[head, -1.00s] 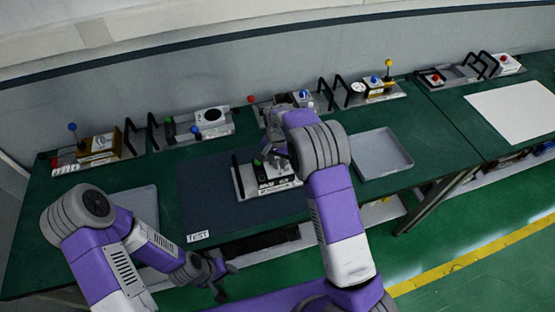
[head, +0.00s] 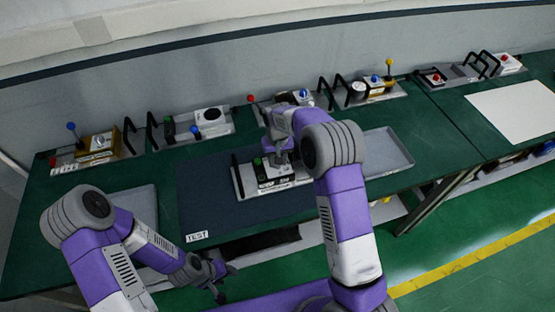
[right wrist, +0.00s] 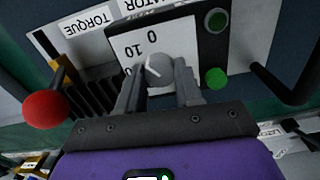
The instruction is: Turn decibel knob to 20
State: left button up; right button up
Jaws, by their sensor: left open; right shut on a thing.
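The generator unit (head: 247,184) stands on the dark mat in the middle of the bench in the head view. In the right wrist view its grey decibel knob (right wrist: 157,68) sits on a white dial plate (right wrist: 131,47) with the figures 0 and 10 visible; other figures are hidden. The knob's white mark points to the upper left. My right gripper (right wrist: 162,78) is shut on the knob, one finger on each side; it also shows in the head view (head: 283,156). My left gripper (head: 219,281) is open and empty, low in front of the bench.
A red ball lever (right wrist: 45,111) is at the left. A grey tray (head: 388,150) lies right of the mat. Other units line the wall.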

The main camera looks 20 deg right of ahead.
jog(key=n, duration=0.5)
jog(key=shift+n, duration=0.3)
jog(key=n, duration=0.4)
jog(key=shift+n, duration=0.7)
jog(key=o, duration=1)
jog(key=shift+o, duration=0.2)
jog(key=shift+r, duration=0.1)
notch_tip(320, 180, up, 7)
jog(key=shift+r, duration=0.2)
